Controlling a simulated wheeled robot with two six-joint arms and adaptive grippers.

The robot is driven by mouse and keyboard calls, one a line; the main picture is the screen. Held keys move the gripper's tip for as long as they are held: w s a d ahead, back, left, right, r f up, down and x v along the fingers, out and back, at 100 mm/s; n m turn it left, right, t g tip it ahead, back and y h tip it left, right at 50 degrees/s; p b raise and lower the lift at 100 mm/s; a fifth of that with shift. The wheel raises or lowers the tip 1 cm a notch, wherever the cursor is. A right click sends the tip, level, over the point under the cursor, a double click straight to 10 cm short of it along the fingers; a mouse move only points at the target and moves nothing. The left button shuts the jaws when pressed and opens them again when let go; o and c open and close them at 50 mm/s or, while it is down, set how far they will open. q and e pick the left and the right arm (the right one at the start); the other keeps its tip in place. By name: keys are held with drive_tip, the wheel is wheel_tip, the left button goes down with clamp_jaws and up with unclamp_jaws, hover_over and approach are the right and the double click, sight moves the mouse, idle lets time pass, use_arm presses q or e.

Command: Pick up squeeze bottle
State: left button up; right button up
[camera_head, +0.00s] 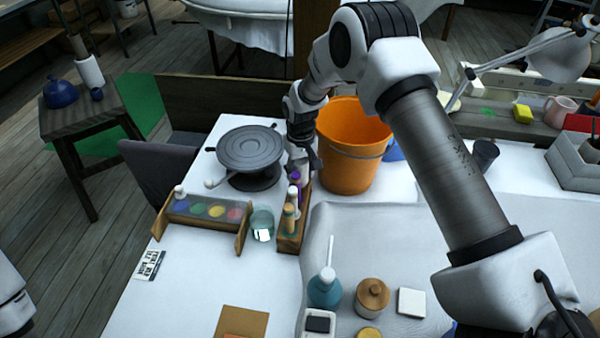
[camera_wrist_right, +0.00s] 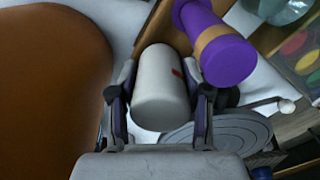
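A white cylindrical bottle (camera_wrist_right: 158,95) with a red mark on its side sits between the two fingers of my right gripper (camera_wrist_right: 160,88) in the right wrist view. Both fingers appear to press on its sides. In the head view my right gripper (camera_head: 302,162) is at the far end of the wooden bottle rack (camera_head: 290,243), beside the orange bucket, and largely hides the white bottle. A purple bottle (camera_wrist_right: 223,50) with a tan band is close beside the white one; it also shows below the gripper in the head view (camera_head: 294,191). My left gripper is out of view.
The orange bucket (camera_head: 352,150) stands just right of my right gripper. A grey turntable (camera_head: 250,148) is to its left. A glass jar (camera_head: 262,222) and a paint palette (camera_head: 207,209) are left of the rack. A teal bottle (camera_head: 324,290) and a lidded jar (camera_head: 372,297) stand nearer.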

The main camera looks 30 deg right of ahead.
idle(0.3)
wheel_tip(320, 180, up, 9)
drive_tip(key=shift+r+b, duration=0.2)
drive_tip(key=shift+b, duration=0.65)
drive_tip(key=shift+r, duration=0.3)
